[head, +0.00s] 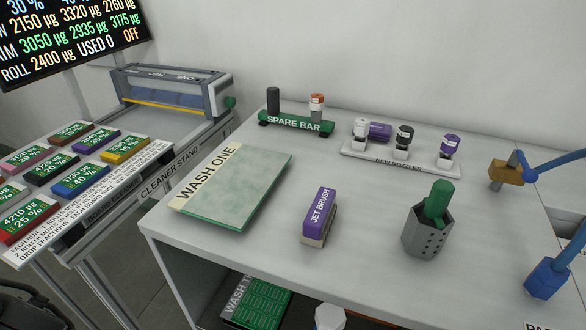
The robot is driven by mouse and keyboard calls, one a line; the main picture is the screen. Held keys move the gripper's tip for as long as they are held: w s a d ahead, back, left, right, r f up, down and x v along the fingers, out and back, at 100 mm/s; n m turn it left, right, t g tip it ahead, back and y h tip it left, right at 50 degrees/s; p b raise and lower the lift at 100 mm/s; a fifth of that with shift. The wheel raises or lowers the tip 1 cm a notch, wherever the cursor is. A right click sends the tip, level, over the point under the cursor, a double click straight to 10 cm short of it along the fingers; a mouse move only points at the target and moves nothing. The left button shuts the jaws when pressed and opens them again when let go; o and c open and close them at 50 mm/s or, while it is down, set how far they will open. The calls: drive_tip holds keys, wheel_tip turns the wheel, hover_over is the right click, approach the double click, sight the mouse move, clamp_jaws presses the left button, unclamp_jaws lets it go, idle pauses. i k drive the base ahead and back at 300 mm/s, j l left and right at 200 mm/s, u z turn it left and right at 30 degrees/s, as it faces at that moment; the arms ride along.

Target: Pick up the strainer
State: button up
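No thing in the head view is labelled as a strainer. The closest match is a grey, many-sided cup with small holes in its wall (427,243), standing upright on the right part of the white table (370,215). A green piece with a thick top (438,200) sticks up out of it, leaning slightly. The inside of the cup is mostly hidden by the green piece. I cannot make out my gripper in this view.
A purple jet brush (319,215) stands left of the cup. A wash board (235,187) lies further left. Behind are the spare bar (296,124) and a nozzle rack (375,149). Blue-jointed fixtures (548,278) stand at the right. Table between brush and cup is clear.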

sight(430, 222)
drive_tip(key=z, duration=0.85)
drive_tip(key=l, duration=1.05)
drive_tip(key=k+l+u, duration=0.1)
drive_tip(key=l, duration=0.95)
